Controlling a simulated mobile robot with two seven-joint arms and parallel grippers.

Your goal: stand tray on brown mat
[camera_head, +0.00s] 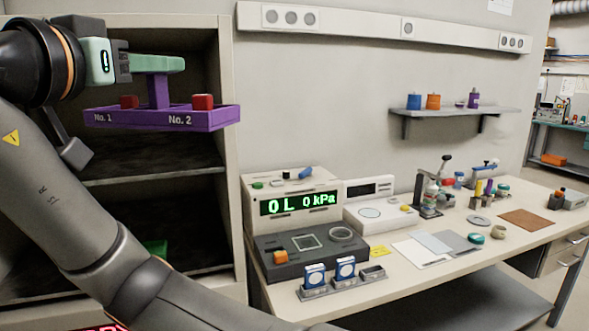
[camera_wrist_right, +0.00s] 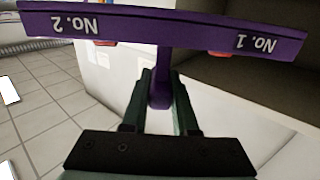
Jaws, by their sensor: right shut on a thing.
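The purple tray (camera_head: 160,120) is in the air at the upper left of the head view, in front of the open cabinet. It looks about level, with labels No. 1 and No. 2. A red piece (camera_head: 128,101) stands at No. 1 and another red piece (camera_head: 202,102) at No. 2. My right gripper (camera_head: 157,65) is shut on the tray's upright handle. The wrist view also shows the tray (camera_wrist_right: 160,25) with its post between my fingers (camera_wrist_right: 160,92). The brown mat (camera_head: 527,220) lies bare on the bench at the far right. My left gripper is not in view.
The bench (camera_head: 408,278) carries a pressure display box (camera_head: 290,205), a dark panel (camera_head: 310,250), bottle holders and a microscope-like instrument (camera_head: 430,195) between tray and mat. A wall shelf (camera_head: 455,112) hangs above. The cabinet (camera_head: 232,180) stands close behind the tray.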

